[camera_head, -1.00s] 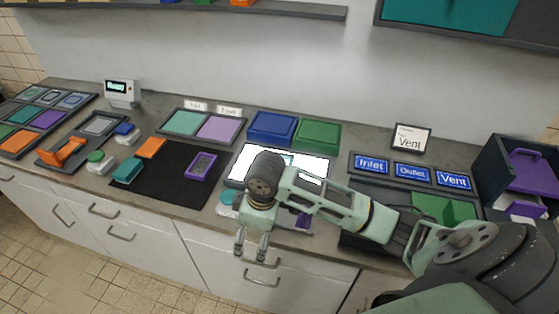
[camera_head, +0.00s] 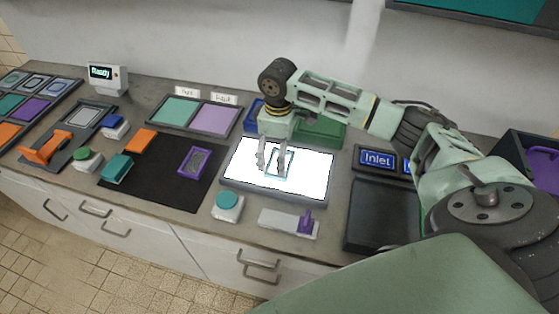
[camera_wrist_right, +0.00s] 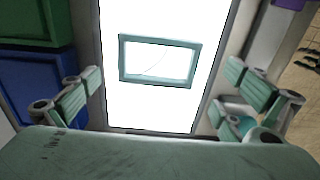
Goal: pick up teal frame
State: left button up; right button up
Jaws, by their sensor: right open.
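The teal frame (camera_head: 278,163) is a thin rectangular frame lying on the bright white lit panel (camera_head: 305,179). In the right wrist view the teal frame (camera_wrist_right: 158,85) sits near the top middle, and a thin dark curved line shows inside it. My right gripper (camera_head: 273,168) is over the panel at the frame in the head view. In the right wrist view its fingers (camera_wrist_right: 160,90) are wide apart on either side of the frame, open and empty. Whether they touch the panel I cannot tell. My left gripper is not in view.
A black mat (camera_head: 165,180) holding a purple frame (camera_head: 195,161) lies to the left. A teal round button (camera_head: 227,201) and a plate with a purple lever (camera_head: 305,222) stand in front of the panel. Blue and green trays (camera_head: 318,131) are behind it.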

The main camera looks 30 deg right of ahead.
jog(key=f, duration=0.2)
jog(key=shift+w+f, duration=0.2)
jog(key=shift+f, duration=0.2)
jog(key=shift+d+f+p, duration=0.1)
jog(key=shift+f+p, duration=0.2)
jog(key=shift+f, duration=0.1)
jog(key=c, duration=0.9)
jog(key=shift+c, duration=1.3)
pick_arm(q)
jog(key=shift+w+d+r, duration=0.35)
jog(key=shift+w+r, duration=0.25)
pick_arm(e)
jog(key=shift+r, duration=0.1)
